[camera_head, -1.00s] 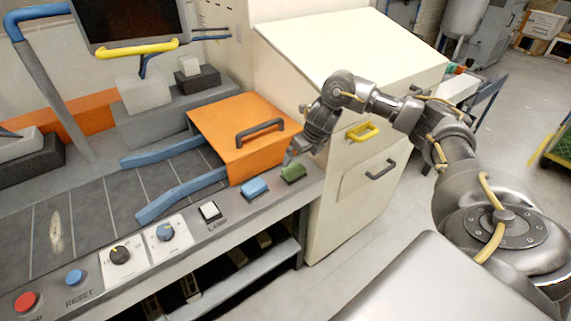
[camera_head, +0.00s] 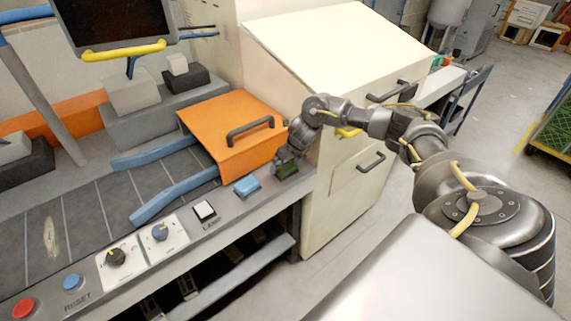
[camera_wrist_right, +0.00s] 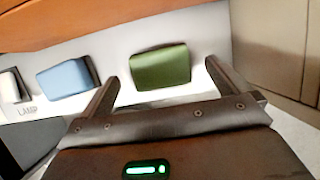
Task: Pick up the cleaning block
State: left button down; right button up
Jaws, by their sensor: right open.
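A green block (camera_head: 287,171) lies on the grey front ledge of the machine, to the right of a blue block (camera_head: 246,186); which of them is the cleaning block cannot be told from any label. My right gripper (camera_head: 284,163) is down at the green block and partly hides it in the head view. In the right wrist view, the open fingers (camera_wrist_right: 162,76) point toward the green block (camera_wrist_right: 160,67), one to each side of it, with nothing gripped. The blue block (camera_wrist_right: 67,78) shows outside the left finger. My left gripper is not in view.
An orange cover (camera_head: 232,130) with a dark handle stands close behind the blocks. A white LAMP switch (camera_head: 204,211), two knobs and red and blue buttons line the ledge to the left. A cream cabinet (camera_head: 340,205) stands just to the right.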

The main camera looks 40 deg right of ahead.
jog(key=shift+x, duration=1.55)
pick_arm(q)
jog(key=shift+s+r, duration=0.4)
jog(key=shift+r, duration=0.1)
pick_arm(e)
jog(key=shift+c, duration=0.3)
jog(key=c, duration=1)
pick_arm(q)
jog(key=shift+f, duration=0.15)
pick_arm(e)
jog(key=shift+r, duration=0.2)
